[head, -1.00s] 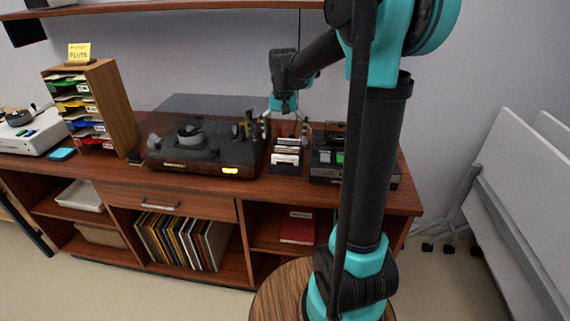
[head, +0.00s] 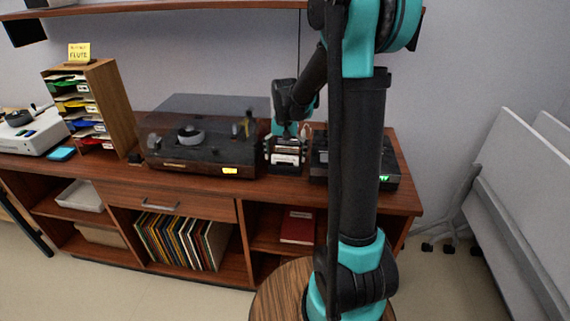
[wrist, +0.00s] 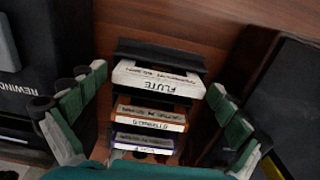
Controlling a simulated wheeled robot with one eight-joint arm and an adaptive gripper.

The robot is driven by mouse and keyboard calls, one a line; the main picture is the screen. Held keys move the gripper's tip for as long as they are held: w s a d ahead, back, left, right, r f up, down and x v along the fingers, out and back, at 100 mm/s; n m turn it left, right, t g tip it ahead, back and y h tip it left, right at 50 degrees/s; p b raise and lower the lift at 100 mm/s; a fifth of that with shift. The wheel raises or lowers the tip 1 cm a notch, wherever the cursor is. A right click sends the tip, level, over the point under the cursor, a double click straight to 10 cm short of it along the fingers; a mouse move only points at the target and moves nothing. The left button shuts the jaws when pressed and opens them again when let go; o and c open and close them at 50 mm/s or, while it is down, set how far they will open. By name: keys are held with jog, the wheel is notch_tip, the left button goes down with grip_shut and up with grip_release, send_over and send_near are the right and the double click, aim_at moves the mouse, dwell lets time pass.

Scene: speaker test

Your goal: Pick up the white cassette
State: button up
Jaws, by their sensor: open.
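The white cassette (wrist: 158,78), its edge marked FLUTE, stands at the far end of a black rack (wrist: 172,55) in the wrist view. Nearer are an orange-brown cassette (wrist: 150,116) and a pale one with a purple edge (wrist: 143,143). My gripper (wrist: 152,112) is open, with its fingers apart on the left and right of the row and nothing between them clearly held. In the head view my gripper (head: 285,147) is over the rack (head: 287,170), which partly hides the cassettes.
A turntable (head: 205,155) stands close left of the rack, and a black device (head: 355,175) with a green display stands close right, partly behind my arm. The wooden cabinet top (wrist: 185,25) is bare behind the rack. A shelf (head: 190,8) hangs above.

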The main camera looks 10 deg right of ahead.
aim_at(285, 156)
jog(key=c, duration=1)
notch_tip(285, 156, up, 20)
dwell(0.4)
